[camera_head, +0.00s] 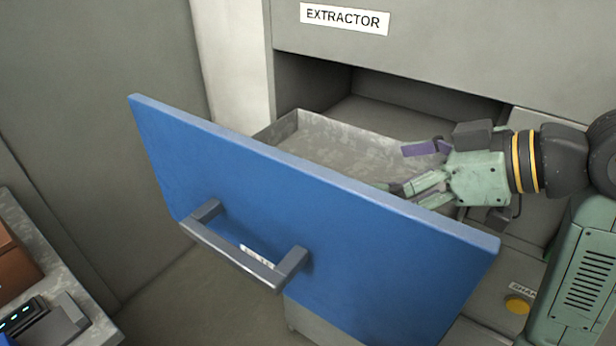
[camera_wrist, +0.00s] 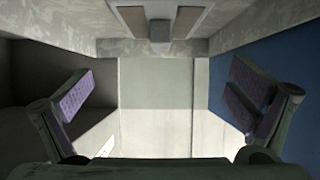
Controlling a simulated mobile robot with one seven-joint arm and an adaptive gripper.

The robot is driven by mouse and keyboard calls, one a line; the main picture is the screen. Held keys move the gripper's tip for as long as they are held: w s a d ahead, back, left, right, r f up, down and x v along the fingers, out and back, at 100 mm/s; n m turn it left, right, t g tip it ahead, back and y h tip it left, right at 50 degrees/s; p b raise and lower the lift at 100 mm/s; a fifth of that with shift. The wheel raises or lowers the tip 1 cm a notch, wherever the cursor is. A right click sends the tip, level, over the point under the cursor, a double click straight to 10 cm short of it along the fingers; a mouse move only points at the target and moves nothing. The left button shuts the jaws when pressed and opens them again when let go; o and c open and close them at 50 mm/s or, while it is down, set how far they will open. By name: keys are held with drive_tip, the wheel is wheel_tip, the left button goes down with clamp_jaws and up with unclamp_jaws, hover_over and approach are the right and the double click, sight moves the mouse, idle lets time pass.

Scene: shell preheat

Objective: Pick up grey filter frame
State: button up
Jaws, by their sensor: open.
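My gripper (camera_head: 411,168) is open, over the right part of the pulled-out drawer, behind its blue front (camera_head: 240,165). The wrist view shows its two purple-padded fingers spread wide (camera_wrist: 163,88), with nothing between them. I cannot pick out a grey filter frame for certain. At the top of the wrist view a small grey block (camera_wrist: 159,26) sits between two brown strips, with speckled grey metal on both sides; whether this is the frame I cannot tell. In the head view, the blue front and my gripper hide part of the drawer's inside.
The drawer's speckled grey tray (camera_head: 335,148) looks bare where visible. The EXTRACTOR cabinet (camera_head: 450,50) rises behind it. A dark grey handle (camera_head: 232,256) sticks out of the blue front. A counter (camera_head: 48,262) with a dark device (camera_head: 40,322) stands at the lower left.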

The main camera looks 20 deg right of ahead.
drive_tip(key=p+x, duration=0.2)
drive_tip(key=x, duration=0.4)
drive_tip(key=shift+w+a, duration=0.1)
drive_tip(key=shift+w, duration=0.05)
drive_tip(key=x, duration=0.2)
drive_tip(key=p+x, duration=0.1)
drive_tip(key=x, duration=0.1)
drive_tip(key=shift+f, duration=0.35)
drive_tip(key=c, duration=1.9)
drive_tip(key=shift+c, duration=0.2)
drive_tip(key=shift+r, duration=0.1)
